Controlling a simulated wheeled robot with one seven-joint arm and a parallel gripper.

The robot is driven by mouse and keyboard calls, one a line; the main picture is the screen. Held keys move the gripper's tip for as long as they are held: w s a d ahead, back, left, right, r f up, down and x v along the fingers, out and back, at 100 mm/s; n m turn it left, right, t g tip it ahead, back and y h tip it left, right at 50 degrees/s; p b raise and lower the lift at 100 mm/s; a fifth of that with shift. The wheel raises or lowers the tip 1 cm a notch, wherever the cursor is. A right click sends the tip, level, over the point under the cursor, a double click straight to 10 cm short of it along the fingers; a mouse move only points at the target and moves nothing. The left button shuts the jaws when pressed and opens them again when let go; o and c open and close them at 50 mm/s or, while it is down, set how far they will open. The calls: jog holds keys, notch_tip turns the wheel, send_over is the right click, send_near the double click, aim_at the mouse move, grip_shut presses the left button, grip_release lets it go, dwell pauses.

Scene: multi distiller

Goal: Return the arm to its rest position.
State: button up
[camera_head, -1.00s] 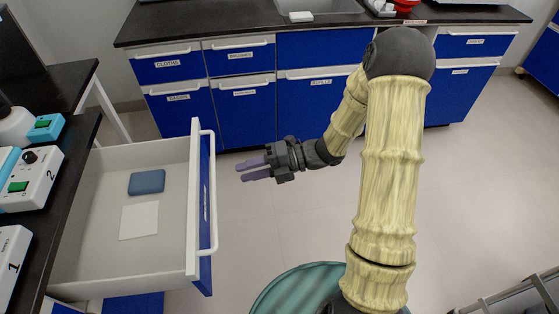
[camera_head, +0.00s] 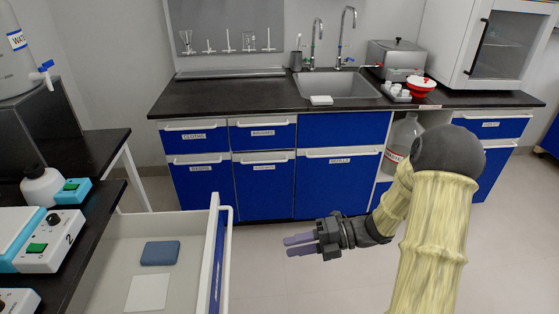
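My gripper (camera_head: 287,246) is in the middle of the view, held in the air to the right of an open drawer. Its two purple fingers point left and show a narrow gap between them, with nothing visible in it. My arm, in a yellowish sleeve, is bent at a dark elbow on the right.
The open drawer (camera_head: 110,254) at the lower left holds a blue block (camera_head: 160,253) and a white square (camera_head: 148,292). Blue cabinets (camera_head: 262,189) with a black counter and a sink (camera_head: 340,90) stand behind. Clear floor (camera_head: 270,290) lies between drawer and cabinets.

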jog(key=w+d+m+t+h, duration=0.5)
jog(key=w+m+t+h, duration=0.5)
jog(key=m, duration=0.7)
jog(key=s+d+r+m+g+h, duration=0.2)
jog(key=s+m+g+h, duration=0.45)
jog(key=s+m, duration=1.25)
notch_tip(320, 180, up, 23)
jog(key=p, duration=2.3)
jog(key=shift+g+y, duration=0.35)
jog(key=shift+g, duration=0.1)
jog(key=shift+w+f, duration=0.1)
jog(key=shift+f, duration=0.05)
